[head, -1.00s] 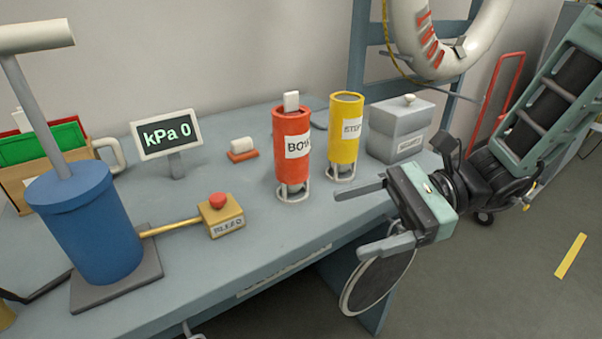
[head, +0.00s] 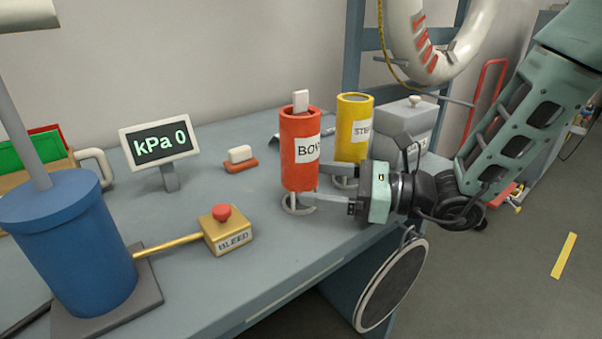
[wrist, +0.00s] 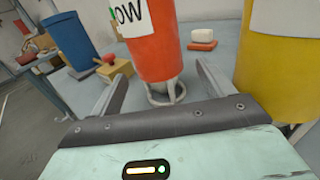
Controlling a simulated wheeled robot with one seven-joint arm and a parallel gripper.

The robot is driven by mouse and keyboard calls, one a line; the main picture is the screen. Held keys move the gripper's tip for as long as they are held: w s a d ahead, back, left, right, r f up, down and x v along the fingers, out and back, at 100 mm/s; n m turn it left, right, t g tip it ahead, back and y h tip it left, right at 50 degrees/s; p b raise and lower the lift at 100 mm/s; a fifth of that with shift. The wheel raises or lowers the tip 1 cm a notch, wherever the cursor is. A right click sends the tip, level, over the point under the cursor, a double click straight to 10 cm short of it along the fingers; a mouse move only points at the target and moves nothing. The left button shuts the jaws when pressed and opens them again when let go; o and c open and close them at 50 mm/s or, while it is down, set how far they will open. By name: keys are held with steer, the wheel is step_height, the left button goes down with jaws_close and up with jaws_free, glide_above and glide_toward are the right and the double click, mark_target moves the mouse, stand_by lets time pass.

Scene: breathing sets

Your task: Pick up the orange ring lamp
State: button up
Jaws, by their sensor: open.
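The orange cylinder (head: 300,160), labelled "BOW…" and standing on a wire ring base, is the only thing matching an orange lamp. It stands upright on the bench with a white block on its top. My gripper (head: 310,184) is open beside its lower part, coming from the right. In the wrist view the orange cylinder (wrist: 155,45) and its wire base stand ahead between the two spread fingers (wrist: 162,72). I cannot tell whether either finger touches it.
A yellow cylinder (head: 352,128) stands close behind, right beside my gripper; it is large in the wrist view (wrist: 280,75). A grey box (head: 403,120) is behind the wrist. The bleed button box (head: 227,233), kPa display (head: 160,143) and blue pump (head: 70,245) stand left.

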mark_target(288, 177)
steer(key=shift+x, duration=3.15)
steer(key=c, duration=1.2)
